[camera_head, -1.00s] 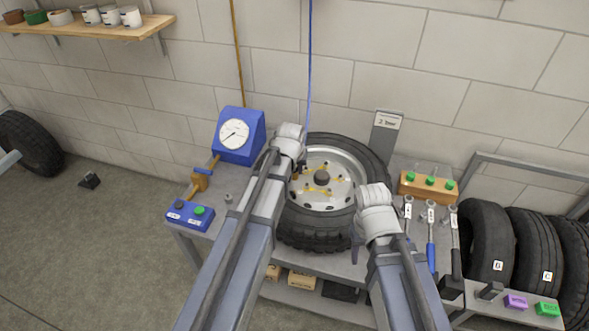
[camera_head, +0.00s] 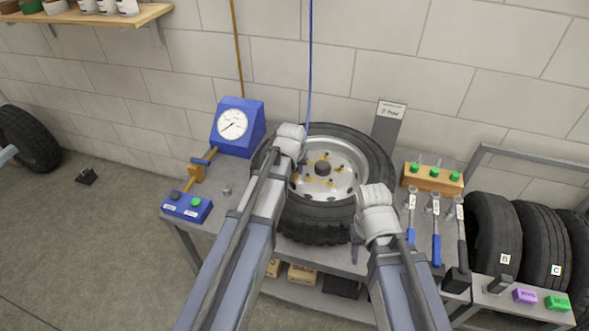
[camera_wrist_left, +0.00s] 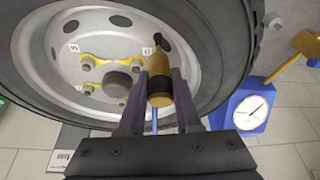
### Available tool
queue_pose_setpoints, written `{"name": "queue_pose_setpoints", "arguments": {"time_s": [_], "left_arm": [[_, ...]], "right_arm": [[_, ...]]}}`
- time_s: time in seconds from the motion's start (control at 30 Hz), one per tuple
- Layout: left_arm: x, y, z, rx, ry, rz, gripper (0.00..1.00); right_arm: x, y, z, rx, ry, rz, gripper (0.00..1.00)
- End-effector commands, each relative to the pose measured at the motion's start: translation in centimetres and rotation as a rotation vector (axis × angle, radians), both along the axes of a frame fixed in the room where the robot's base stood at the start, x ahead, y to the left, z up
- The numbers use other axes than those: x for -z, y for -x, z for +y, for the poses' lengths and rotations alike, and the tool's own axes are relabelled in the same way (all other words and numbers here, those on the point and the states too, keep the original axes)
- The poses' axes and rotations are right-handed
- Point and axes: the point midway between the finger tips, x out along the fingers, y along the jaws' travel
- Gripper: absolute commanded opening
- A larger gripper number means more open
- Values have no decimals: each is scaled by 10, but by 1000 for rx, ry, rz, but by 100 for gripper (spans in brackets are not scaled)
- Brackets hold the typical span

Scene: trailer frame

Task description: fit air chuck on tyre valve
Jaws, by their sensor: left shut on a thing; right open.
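My left gripper (camera_wrist_left: 160,100) is over the left part of the rim, shut on the brass-coloured air chuck (camera_wrist_left: 160,84). The valve is not clearly visible. In the head view my left wrist hides most of the chuck. My right gripper (camera_head: 356,248) is open and empty at the tyre's lower right.
A blue gauge box (camera_head: 237,127) stands left of the wheel, with a blue button box (camera_head: 187,208) in front. A grey labelled post (camera_head: 387,128) is behind. Several wrenches (camera_head: 436,225) and a wooden block (camera_head: 432,178) are at right. Spare tyres (camera_head: 493,235) stand further right.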

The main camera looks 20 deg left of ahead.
Motion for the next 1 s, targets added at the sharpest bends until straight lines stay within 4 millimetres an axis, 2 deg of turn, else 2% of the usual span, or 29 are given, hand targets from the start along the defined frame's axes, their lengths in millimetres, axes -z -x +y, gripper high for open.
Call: {"name": "queue_pose_setpoints", "arguments": {"time_s": [0.47, 1.0], "left_arm": [[0, 0, 0, 0, 0, 0, 0], [18, 0, 0, 0, 0, 0, 0]], "right_arm": [[0, 0, 0, 0, 0, 0, 50], [18, 0, 0, 0, 0, 0, 50]]}}
